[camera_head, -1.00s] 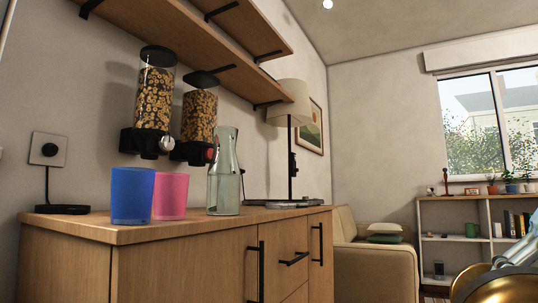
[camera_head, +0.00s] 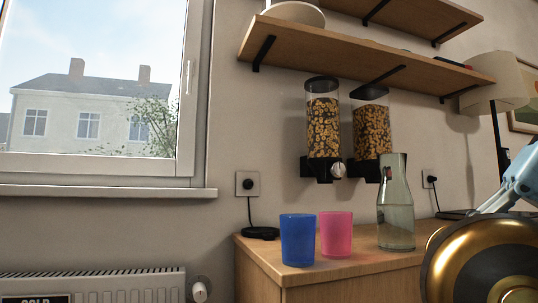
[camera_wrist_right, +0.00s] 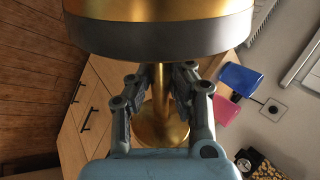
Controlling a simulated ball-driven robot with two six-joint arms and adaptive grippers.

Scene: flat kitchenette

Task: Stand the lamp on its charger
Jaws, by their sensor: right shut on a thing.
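The lamp is gold with a dark grey band. Its wide gold part (camera_head: 490,262) fills the lower right corner of the head view, in front of the cabinet. In the right wrist view its gold stem (camera_wrist_right: 161,92) runs between the fingers of my right gripper (camera_wrist_right: 160,76), which is shut on it. A broad banded part and a smaller gold disc show at the stem's two ends. The charger (camera_head: 261,233) is a flat black puck at the left end of the cabinet top, apart from the lamp. My left gripper is out of view.
A blue cup (camera_head: 298,241), a pink cup (camera_head: 336,235) and a glass carafe (camera_head: 396,215) stand on the wooden cabinet (camera_head: 345,273), right of the charger. The charger's cable runs up to a wall socket (camera_head: 248,184). Cereal dispensers (camera_head: 323,130) hang above.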

